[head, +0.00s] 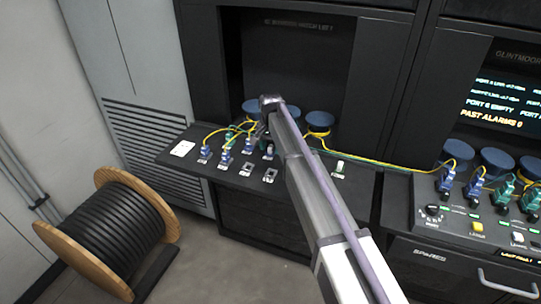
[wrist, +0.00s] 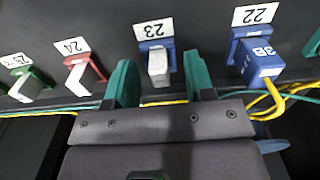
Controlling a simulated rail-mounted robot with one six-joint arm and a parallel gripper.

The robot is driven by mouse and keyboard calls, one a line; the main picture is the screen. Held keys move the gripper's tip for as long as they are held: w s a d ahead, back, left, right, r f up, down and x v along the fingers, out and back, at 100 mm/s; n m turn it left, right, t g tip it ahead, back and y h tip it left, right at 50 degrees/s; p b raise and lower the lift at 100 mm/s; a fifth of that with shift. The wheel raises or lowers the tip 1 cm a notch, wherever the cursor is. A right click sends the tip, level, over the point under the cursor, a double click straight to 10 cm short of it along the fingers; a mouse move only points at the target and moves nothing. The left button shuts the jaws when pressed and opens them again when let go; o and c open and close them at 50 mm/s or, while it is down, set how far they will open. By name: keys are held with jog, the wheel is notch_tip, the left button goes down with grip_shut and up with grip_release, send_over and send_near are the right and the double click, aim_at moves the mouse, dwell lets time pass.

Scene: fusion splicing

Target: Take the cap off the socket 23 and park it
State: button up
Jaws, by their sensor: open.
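Socket 23 (wrist: 152,30) is blue, under an upside-down "23" label, in the wrist view. A pale grey-white cap (wrist: 158,68) sits in it and sticks out toward my gripper. My gripper (wrist: 160,78) is open, with one green finger on each side of the cap and a visible gap to both. Nothing is held. In the head view my arm covers part of the black panel (head: 228,178), and socket 23 cannot be made out there.
Socket 22 (wrist: 238,38) holds a blue plug (wrist: 262,62) with a yellow cable, close right of my fingers. Red socket 24 (wrist: 97,66) and a green socket (wrist: 40,75) lie left, both with pale caps. Yellow and green cables (wrist: 60,108) run behind my fingers. A cable drum (head: 115,235) stands on the floor.

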aim_at(271, 146)
jog(key=shift+c, duration=0.4)
dwell(0.5)
grip_shut()
jog(key=shift+r, duration=0.15)
dwell(0.3)
jog(key=shift+r+p, duration=2.95)
jog(key=shift+p, duration=0.15)
